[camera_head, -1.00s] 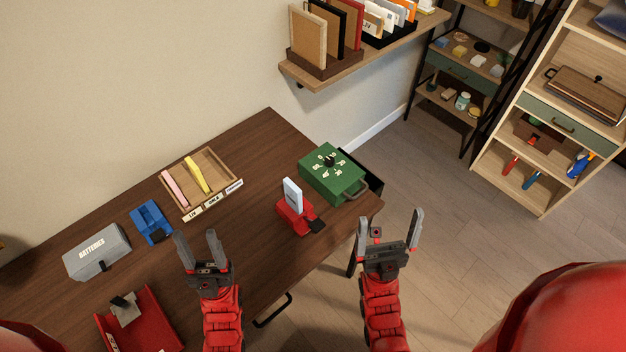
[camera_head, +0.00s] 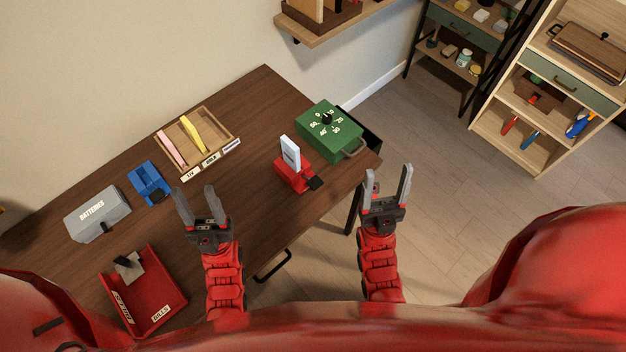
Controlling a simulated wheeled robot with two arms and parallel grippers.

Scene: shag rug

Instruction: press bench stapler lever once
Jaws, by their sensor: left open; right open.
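A small blue device (camera_head: 146,186) with a dark part sits further left. The labels do not show which one is the bench stapler. My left gripper (camera_head: 197,203) is open and empty, left of the red device and below the blue one in the picture. My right gripper (camera_head: 386,183) is open and empty, right of the red device, past the desk's edge. Neither touches anything.
On the desk (camera_head: 245,222) are a green box with a dial (camera_head: 337,147), a wooden tray (camera_head: 230,133), a grey batteries box (camera_head: 108,207) and a red bills tray (camera_head: 173,287). A wall shelf (camera_head: 330,33) hangs behind. The desk's middle is clear.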

